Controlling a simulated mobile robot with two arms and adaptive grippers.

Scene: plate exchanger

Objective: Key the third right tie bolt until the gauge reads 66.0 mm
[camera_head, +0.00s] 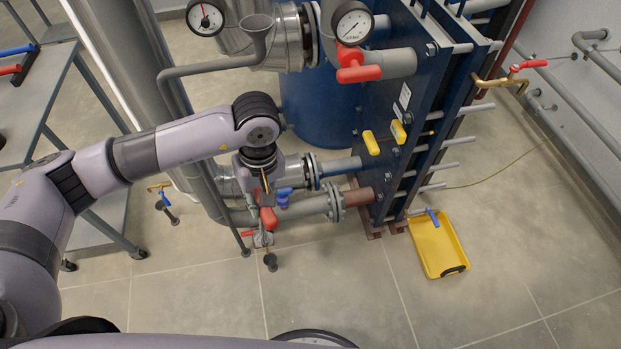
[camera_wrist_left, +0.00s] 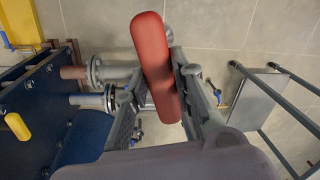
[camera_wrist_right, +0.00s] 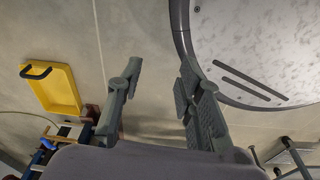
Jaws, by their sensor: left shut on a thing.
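The blue plate exchanger (camera_head: 385,110) stands right of centre in the head view. Grey tie bolt rods (camera_head: 452,166) stick out along its right side; I cannot tell which is the third. My left gripper (camera_head: 266,212) points down, left of the exchanger near the lower pipes and apart from the rods. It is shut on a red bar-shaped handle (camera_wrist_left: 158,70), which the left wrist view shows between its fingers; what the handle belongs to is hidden. My right gripper (camera_wrist_right: 160,78) is open and empty above the floor. No millimetre reading is legible.
Two round dials (camera_head: 205,18) (camera_head: 352,25) sit at the top. Two yellow pieces (camera_head: 371,142) are on the exchanger's front. A yellow tray (camera_head: 437,250) lies on the floor by its foot. A grey bench (camera_head: 45,95) is at left. The front floor is clear.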

